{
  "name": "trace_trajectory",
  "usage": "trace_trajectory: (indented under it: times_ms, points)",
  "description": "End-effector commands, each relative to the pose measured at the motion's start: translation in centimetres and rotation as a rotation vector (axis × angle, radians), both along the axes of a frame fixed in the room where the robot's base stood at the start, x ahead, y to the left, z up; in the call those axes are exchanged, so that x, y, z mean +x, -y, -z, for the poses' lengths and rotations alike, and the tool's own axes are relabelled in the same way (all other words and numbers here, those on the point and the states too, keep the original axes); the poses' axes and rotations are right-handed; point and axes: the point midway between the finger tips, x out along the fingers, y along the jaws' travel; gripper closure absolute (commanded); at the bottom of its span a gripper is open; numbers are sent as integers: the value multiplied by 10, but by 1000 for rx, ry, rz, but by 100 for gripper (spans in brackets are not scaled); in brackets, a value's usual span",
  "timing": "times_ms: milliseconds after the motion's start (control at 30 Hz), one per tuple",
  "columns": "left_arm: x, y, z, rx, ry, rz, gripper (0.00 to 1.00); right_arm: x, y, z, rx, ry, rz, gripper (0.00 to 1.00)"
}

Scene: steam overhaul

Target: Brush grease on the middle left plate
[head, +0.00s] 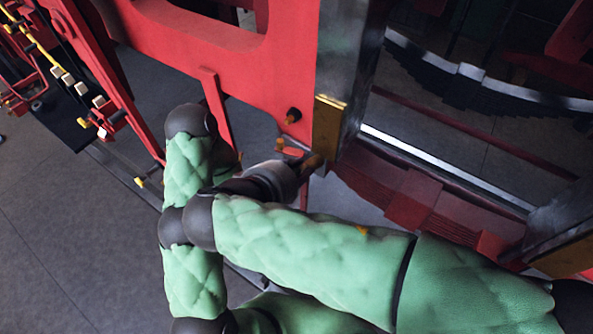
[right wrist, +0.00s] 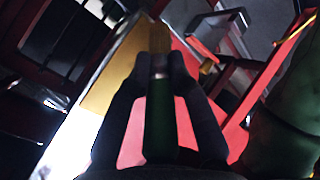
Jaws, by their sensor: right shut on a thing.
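My right gripper (head: 292,170) is low beside the red frame in the head view, partly hidden by my green-padded arm. In the right wrist view its dark fingers (right wrist: 158,84) are shut on a brush with a dark green handle (right wrist: 160,125) and a metal ferrule. The brush's brown tip (head: 314,162) points toward the lower end of a brass plate (head: 328,125) on the frame's corner. The brass plate (right wrist: 110,75) lies left of the brush in the wrist view. I cannot tell whether the bristles touch it, or see any grease. My left gripper is not in view.
The red frame (head: 235,55) and a grey metal post (head: 347,65) stand close to the gripper. Another brass plate (head: 565,257) is at the lower right. Dark red stepped parts (head: 415,205) lie right of the gripper. Grey floor (head: 60,240) is open at left.

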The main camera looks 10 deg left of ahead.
Motion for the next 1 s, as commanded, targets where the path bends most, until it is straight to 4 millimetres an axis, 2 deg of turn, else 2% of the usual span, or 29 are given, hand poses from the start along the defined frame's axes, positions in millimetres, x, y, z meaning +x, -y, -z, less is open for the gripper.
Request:
trace_trajectory:
  times_ms: [433, 833, 1000]
  points:
    - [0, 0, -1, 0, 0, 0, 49, 4, 1, -4, 0, 0, -1, 100]
    - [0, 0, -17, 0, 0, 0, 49, 2, 1, -34, 1, 0, 1, 100]
    - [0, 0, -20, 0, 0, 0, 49, 2, 1, -40, 0, 0, 0, 100]
